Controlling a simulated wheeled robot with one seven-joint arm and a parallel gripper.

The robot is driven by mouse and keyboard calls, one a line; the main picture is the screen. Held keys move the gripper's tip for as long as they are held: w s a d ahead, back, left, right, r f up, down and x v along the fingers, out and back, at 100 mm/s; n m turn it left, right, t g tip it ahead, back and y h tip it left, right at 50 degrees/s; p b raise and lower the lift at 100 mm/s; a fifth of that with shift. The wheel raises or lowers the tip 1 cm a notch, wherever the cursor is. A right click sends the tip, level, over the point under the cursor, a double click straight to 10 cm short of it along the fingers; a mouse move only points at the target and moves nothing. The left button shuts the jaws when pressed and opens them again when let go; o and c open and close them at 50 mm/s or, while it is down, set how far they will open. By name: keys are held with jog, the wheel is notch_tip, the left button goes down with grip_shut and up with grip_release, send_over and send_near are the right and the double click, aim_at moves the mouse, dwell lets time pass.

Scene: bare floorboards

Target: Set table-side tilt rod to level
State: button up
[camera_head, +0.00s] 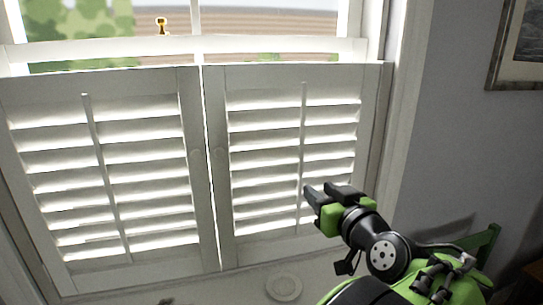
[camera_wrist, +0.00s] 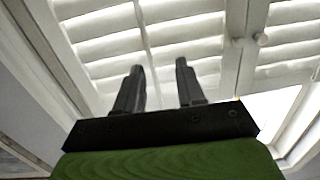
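Two white shutter panels cover the lower window, each with a vertical tilt rod. The right panel's tilt rod (camera_head: 303,150) runs down the middle of its slats (camera_head: 335,133); the left panel's tilt rod (camera_head: 102,170) does likewise. Slats in both panels are tilted, with bright light between them. My gripper (camera_head: 308,192) is in front of the right panel's lower part, close to its rod. In the wrist view, my gripper's fingers (camera_wrist: 160,68) are apart, with a rod (camera_wrist: 142,24) just beyond and between the tips. Whether they touch it I cannot tell.
Small round knobs (camera_head: 219,153) sit at the panels' meeting edges; they show in the wrist view (camera_wrist: 262,40). A small yellow object (camera_head: 161,25) is above the left panel. A green furniture piece (camera_head: 488,241) stands right, below a framed picture (camera_head: 522,42). A round pale object (camera_head: 284,288) lies below the window.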

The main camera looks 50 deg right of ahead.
jog(key=s+d+r+h, duration=0.1)
jog(key=s+d, duration=0.1)
jog(key=p, duration=0.4)
send_near(302, 155)
jog(key=shift+m, duration=0.3)
jog(key=x, duration=0.8)
jog(key=shift+w+d, duration=0.15)
grip_shut()
